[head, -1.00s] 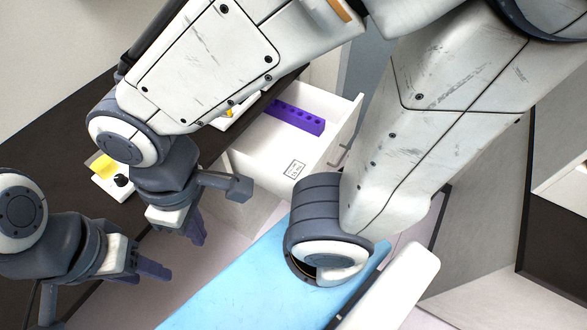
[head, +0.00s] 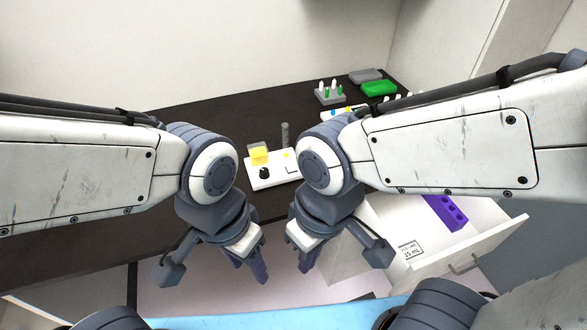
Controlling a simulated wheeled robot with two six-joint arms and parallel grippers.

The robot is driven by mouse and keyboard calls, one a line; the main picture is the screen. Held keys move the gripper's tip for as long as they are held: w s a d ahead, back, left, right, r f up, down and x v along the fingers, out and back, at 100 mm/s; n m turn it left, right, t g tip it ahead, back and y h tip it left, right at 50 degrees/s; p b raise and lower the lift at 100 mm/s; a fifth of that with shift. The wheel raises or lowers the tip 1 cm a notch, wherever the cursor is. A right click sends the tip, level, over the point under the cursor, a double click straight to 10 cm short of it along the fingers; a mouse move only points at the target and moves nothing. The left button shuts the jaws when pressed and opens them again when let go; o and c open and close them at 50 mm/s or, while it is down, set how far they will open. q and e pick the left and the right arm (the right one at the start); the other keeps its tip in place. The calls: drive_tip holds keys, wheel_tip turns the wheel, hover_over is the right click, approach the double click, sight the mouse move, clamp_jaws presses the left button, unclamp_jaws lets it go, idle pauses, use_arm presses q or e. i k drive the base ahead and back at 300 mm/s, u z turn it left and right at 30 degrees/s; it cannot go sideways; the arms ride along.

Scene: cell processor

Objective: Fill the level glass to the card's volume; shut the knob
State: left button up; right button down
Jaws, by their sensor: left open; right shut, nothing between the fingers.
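A white cell processor (head: 272,173) stands on the dark counter. It carries a yellow block or vessel (head: 259,151), a black knob (head: 264,173) and a thin grey upright tube (head: 285,134), perhaps the level glass. Its right end is hidden by my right arm, and I cannot tell the fill level or knob setting. A card (head: 410,250) at the front of the open drawer gives a volume in mL, apparently 15. My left gripper (head: 256,263) is open and empty, nearer to me than the processor. My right gripper (head: 306,260) is shut and empty, beside it.
The white drawer (head: 370,255) is pulled out at the right and holds a purple rack (head: 445,212). A grey rack with tubes (head: 330,96), a green tray (head: 379,88) and a grey tray (head: 366,75) stand at the back right. The counter's left is clear.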

sight(264, 174)
drive_tip(key=k, duration=0.4)
drive_tip(key=z, duration=1.25)
drive_tip(key=i, duration=0.65)
drive_tip(key=u, duration=0.85)
drive_tip(key=i, duration=0.35)
drive_tip(key=u, duration=0.35)
